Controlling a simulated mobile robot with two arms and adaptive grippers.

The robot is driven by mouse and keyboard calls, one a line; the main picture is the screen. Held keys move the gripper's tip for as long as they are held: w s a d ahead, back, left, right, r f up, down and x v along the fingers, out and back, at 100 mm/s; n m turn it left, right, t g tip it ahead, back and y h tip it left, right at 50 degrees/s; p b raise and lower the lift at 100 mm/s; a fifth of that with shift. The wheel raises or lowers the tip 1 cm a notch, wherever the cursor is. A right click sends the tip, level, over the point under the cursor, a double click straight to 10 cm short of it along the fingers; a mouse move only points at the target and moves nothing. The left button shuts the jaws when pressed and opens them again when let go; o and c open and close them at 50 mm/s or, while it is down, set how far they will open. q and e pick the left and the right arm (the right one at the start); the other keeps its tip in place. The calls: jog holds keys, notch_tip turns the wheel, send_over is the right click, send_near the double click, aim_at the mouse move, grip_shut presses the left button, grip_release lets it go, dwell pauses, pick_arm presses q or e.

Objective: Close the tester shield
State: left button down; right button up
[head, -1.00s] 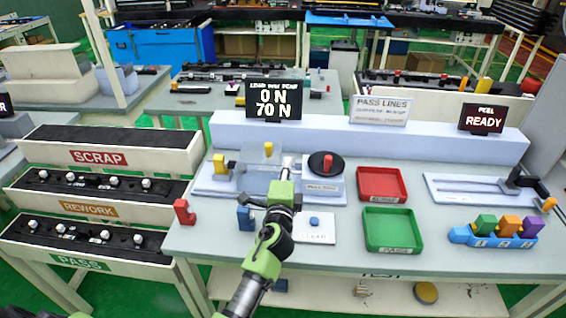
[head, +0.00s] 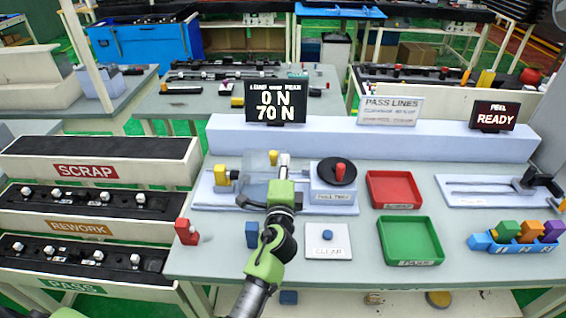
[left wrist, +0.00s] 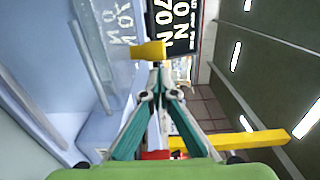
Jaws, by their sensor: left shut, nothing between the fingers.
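The tester (head: 210,196) stands at the left of the bench. Its clear shield (head: 256,163) stands raised, with a yellow tab (head: 273,157) at its top edge. My left gripper (head: 284,158) is shut and empty, just right of the shield and close to the tab. In the left wrist view, the shut fingertips (left wrist: 157,66) are just below the yellow tab (left wrist: 148,50); I cannot tell if they touch. The clear panel (left wrist: 92,55) shows to the left there. My left arm hides part of the tester. My right gripper is not in view.
A black round dial (head: 332,171) stands right of the tester. Red (head: 372,200) and green (head: 390,258) trays lie farther right. A CLEAR button plate (head: 328,246) and a blue block (head: 252,234) are in front. The load display (head: 275,101) stands behind.

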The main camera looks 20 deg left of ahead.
aim_at(271, 157)
pick_arm(q)
jog(key=a, duration=0.2)
jog(key=s+a+p, duration=0.1)
jog(key=shift+a+r, duration=0.15)
jog(key=shift+a, duration=0.2)
jog(key=s+a+p, duration=0.2)
jog(key=s+a, duration=0.1)
jog(key=a, duration=0.7)
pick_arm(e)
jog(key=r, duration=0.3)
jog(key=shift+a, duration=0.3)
pick_arm(q)
jog(key=shift+w, duration=0.1)
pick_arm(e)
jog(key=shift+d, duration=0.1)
